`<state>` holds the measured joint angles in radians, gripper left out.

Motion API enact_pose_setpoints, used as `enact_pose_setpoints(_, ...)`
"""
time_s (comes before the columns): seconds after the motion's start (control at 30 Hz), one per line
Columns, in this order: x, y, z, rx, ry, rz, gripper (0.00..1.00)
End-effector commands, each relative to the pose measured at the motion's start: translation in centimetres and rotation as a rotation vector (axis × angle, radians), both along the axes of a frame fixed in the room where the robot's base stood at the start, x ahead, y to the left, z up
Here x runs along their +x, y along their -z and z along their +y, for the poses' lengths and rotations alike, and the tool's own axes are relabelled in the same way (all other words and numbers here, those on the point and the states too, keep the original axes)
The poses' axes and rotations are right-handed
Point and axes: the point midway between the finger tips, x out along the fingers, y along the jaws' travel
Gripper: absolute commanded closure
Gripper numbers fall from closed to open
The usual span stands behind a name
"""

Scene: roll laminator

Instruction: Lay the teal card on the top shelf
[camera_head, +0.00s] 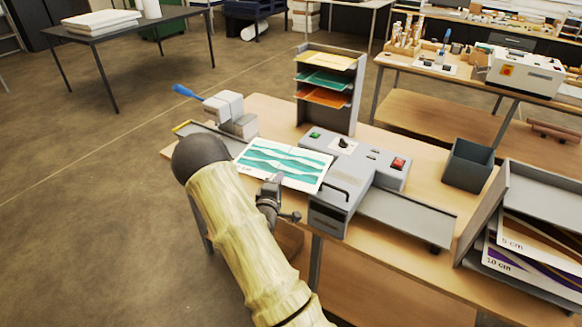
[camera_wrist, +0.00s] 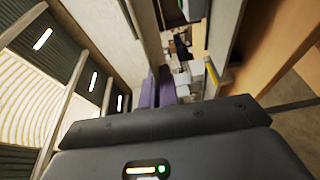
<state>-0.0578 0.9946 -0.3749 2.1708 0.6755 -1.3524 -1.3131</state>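The teal card (camera_head: 284,162), white with teal wavy bands, shows in the head view left of the laminator's control panel. My gripper (camera_head: 272,182) is at its near edge and appears closed on that edge. The card looks roughly flat; I cannot tell whether it touches anything beneath. The grey shelf rack (camera_head: 354,104) stands behind the laminator (camera_head: 335,200).
A grey open bin (camera_head: 469,166) stands at right. A grey rack (camera_head: 530,194) with brown and purple sheets is at the far right. A blue-handled device (camera_head: 228,113) stands at the table's left end. Bare wood (camera_head: 270,112) shows left of the shelf rack.

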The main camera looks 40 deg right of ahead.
Motion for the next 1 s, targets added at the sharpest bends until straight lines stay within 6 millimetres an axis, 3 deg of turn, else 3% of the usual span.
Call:
enact_pose_setpoints(0.27, 0.2, 5.4, 5.8, -0.006, -0.126, 0.003, 1.0)
enact_pose_setpoints(0.47, -0.7, 10.2, 11.6, -0.018, -0.282, -0.002, 1.0)
enact_pose_setpoints(0.77, -3.6, 17.1, 19.1, -0.032, -0.557, -0.009, 1.0)
enact_pose_setpoints(1.0, -6.2, 24.9, 23.3, -0.032, -0.763, -0.006, 1.0)
